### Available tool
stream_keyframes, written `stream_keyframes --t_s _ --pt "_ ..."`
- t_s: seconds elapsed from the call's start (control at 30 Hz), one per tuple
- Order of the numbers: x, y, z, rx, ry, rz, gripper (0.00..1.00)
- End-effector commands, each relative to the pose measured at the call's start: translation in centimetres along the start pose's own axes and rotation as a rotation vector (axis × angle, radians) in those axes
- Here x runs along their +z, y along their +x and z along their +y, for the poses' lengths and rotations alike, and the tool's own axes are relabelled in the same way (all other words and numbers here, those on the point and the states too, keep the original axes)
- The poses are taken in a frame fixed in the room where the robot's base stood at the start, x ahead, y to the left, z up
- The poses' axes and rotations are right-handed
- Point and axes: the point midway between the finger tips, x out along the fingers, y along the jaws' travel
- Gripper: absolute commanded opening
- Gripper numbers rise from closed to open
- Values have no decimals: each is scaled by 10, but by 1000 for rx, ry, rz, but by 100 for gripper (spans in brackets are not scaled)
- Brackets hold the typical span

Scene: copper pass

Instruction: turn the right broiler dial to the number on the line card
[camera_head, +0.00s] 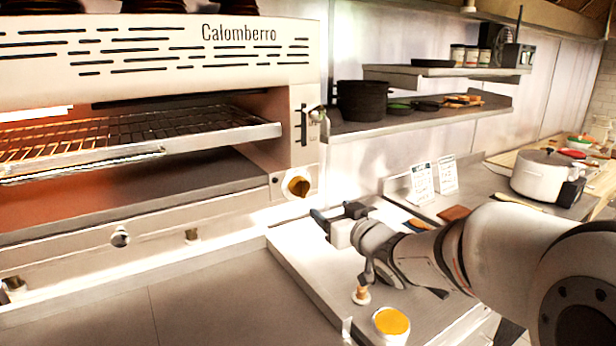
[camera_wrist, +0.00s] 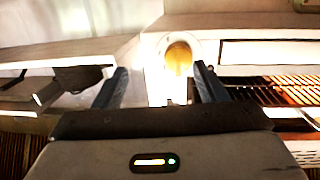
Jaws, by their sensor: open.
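The broiler dial (camera_head: 297,186) is a round brass-coloured knob on a pale plate, at the right end of the broiler front. In the wrist view the dial (camera_wrist: 179,57) shows ahead, between the fingers in the picture and nearer the right one; glare hides any numbers. My gripper (camera_head: 336,212) is open and empty, to the right of and slightly below the dial in the head view, apart from it. Its two dark fingers show in the wrist view (camera_wrist: 160,80). Two white cards (camera_head: 422,183) (camera_head: 447,175) stand against the back wall; their print is too small to read.
The broiler (camera_head: 240,70) has a wire rack (camera_head: 130,125) and a protruding front ledge. A shelf (camera_head: 420,118) with dark pots juts out right of it. Below my arm the counter holds a yellow-filled cup (camera_head: 391,322) and a small wooden-handled item (camera_head: 361,295). A white pot (camera_head: 549,175) stands right.

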Motion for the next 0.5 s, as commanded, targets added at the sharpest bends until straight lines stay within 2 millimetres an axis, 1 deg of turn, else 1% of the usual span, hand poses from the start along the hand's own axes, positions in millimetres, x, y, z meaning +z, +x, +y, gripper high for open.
stream_keyframes --t_s 0.03,0.1,0.27,0.5 --pt "-9 4 -6 -36 2 26 66" --pt "-15 7 -14 -75 6 56 66" --pt "-20 18 -20 -106 10 78 66" --pt "-23 55 -24 -105 10 77 66"
